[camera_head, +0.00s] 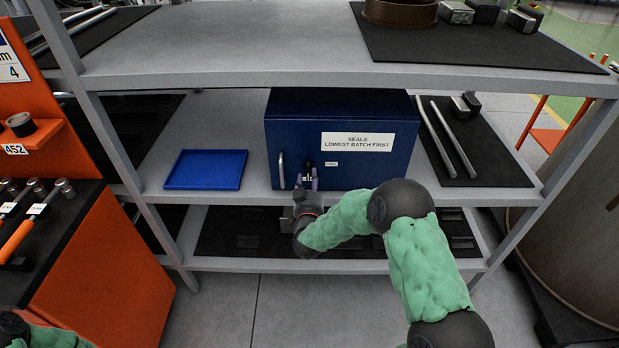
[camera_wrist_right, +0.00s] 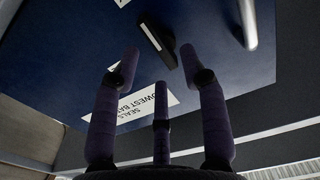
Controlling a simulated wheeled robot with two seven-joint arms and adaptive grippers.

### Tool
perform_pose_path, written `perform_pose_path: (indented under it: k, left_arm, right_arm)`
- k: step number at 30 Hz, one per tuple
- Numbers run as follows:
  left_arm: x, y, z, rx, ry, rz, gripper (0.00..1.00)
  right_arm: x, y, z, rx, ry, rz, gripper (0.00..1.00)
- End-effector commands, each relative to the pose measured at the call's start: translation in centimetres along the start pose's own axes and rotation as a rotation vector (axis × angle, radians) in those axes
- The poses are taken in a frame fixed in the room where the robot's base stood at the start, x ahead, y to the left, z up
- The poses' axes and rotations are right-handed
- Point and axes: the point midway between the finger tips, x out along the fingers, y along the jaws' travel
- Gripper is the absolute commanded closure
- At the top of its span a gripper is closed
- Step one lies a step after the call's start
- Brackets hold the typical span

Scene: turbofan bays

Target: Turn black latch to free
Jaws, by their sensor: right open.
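The black latch (camera_head: 308,166) is on the front of a blue cabinet (camera_head: 350,115), between a silver bar handle (camera_head: 281,170) and a small white tag (camera_head: 331,163). In the right wrist view the latch (camera_wrist_right: 157,40) is a short dark bar, slanted in the picture, between and beyond the fingertips. My right gripper (camera_head: 307,178) is open and empty, just in front of the latch; its fingers (camera_wrist_right: 160,54) stand on both sides of it in the wrist view. I cannot tell whether they touch it. My left gripper is out of view.
A blue tray (camera_head: 206,153) lies on the shelf left of the cabinet. Metal rods (camera_head: 452,140) lie on a dark mat to the right. Grey shelves (camera_head: 240,40) run above and below, with an upright (camera_head: 90,100) at left. An orange tool cart (camera_head: 110,270) stands at far left.

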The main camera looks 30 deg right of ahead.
Motion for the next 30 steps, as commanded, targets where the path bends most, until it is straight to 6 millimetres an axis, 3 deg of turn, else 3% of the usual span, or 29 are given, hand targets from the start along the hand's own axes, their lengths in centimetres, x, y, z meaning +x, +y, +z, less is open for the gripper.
perform_pose_path:
  k: [6,17,22,30]
  left_arm:
    - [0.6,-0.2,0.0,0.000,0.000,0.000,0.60]
    - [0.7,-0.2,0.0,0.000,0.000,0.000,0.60]
    - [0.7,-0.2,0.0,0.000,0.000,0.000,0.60]
    - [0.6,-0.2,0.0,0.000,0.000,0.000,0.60]
  right_arm:
    - [2.3,0.0,0.1,-0.001,0.000,0.000,0.56]
    - [2.8,0.0,0.0,-0.001,0.000,0.000,0.56]
    - [2.8,0.0,0.0,-0.001,-0.001,-0.001,0.99]
    - [2.8,0.0,0.0,-0.005,-0.001,-0.001,1.00]
